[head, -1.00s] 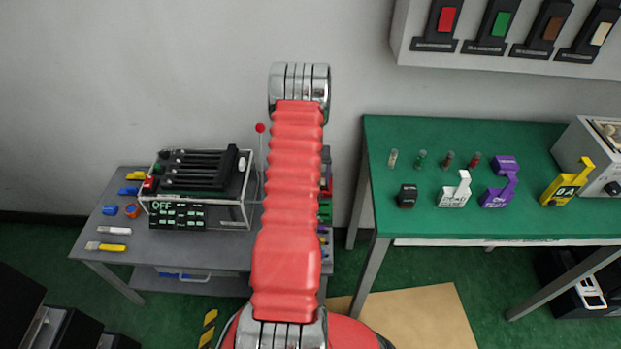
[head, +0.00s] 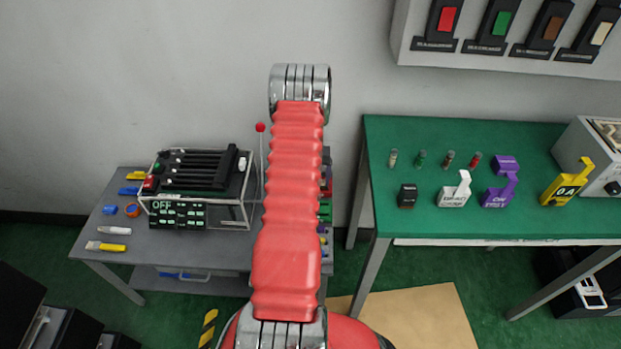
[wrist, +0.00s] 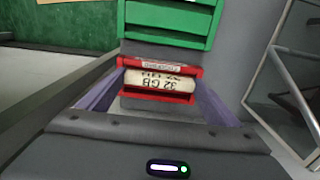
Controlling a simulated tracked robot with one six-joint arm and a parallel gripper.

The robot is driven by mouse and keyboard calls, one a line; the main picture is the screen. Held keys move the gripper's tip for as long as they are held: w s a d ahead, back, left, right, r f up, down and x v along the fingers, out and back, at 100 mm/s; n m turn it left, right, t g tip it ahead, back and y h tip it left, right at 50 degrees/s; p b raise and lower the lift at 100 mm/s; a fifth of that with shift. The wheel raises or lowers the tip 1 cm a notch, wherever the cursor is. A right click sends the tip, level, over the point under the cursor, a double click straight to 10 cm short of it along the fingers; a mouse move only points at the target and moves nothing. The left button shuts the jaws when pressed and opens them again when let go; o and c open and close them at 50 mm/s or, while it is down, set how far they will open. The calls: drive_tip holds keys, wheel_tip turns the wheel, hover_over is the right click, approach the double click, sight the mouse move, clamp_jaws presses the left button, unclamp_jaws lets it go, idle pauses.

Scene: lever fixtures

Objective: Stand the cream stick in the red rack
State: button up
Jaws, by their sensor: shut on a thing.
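The cream stick (wrist: 160,80), with dark "32 GB" lettering, lies across the wrist view between the two purple fingers of my gripper (wrist: 161,75). My gripper is shut on it. The red rack (wrist: 158,96) shows as red bars just above and below the stick in that view, so the stick is at the rack. I cannot tell how deep it sits or whether it touches the rack's floor. In the head view my red arm hides the gripper and the stick, and only a sliver of the red rack (head: 327,187) shows beside it.
A green rack (wrist: 170,18) stands just beyond the red one. A metal frame (wrist: 290,80) rises at the right of the wrist view. A black lever panel (head: 200,170) stands on the grey table (head: 150,258). A green table (head: 400,140) is to the right.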

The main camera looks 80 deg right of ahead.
drive_tip(key=shift+f, duration=1.2)
drive_tip(key=o, duration=1.2)
wheel_tip(320, 180, up, 14)
drive_tip(key=shift+f, duration=0.15)
idle(1.0)
